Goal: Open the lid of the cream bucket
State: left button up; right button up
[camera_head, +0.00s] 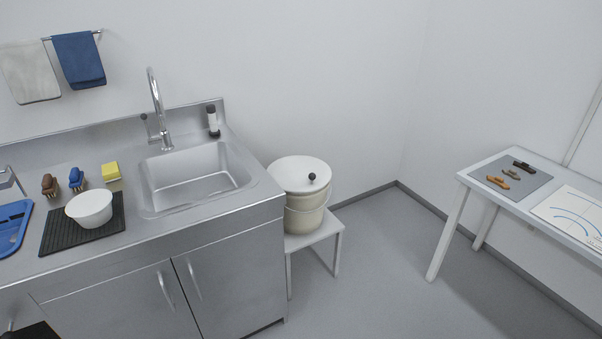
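The cream bucket (305,218) stands upright on a low white stool, just right of the steel sink unit. Its white lid (291,171) lies on top and covers the opening. A dark round knob (312,176) sits on the lid towards its right front. A thin wire handle hangs across the front of the bucket. Neither of my grippers can be made out in this view.
The steel counter (205,231) with a sink (194,178) borders the bucket on the left. The stool (325,231) has little bare top. A white table (509,199) with a grey mat stands at the right. Open floor (385,260) lies between stool and table.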

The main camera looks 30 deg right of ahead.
aim_at(295, 174)
jog(key=i+l+z, duration=0.15)
jog(key=l, duration=0.2)
jog(key=i+l+z, duration=0.1)
jog(key=l, duration=0.3)
jog(key=i+l+z, duration=0.15)
jog(key=i+l, duration=0.05)
jog(key=l, duration=0.1)
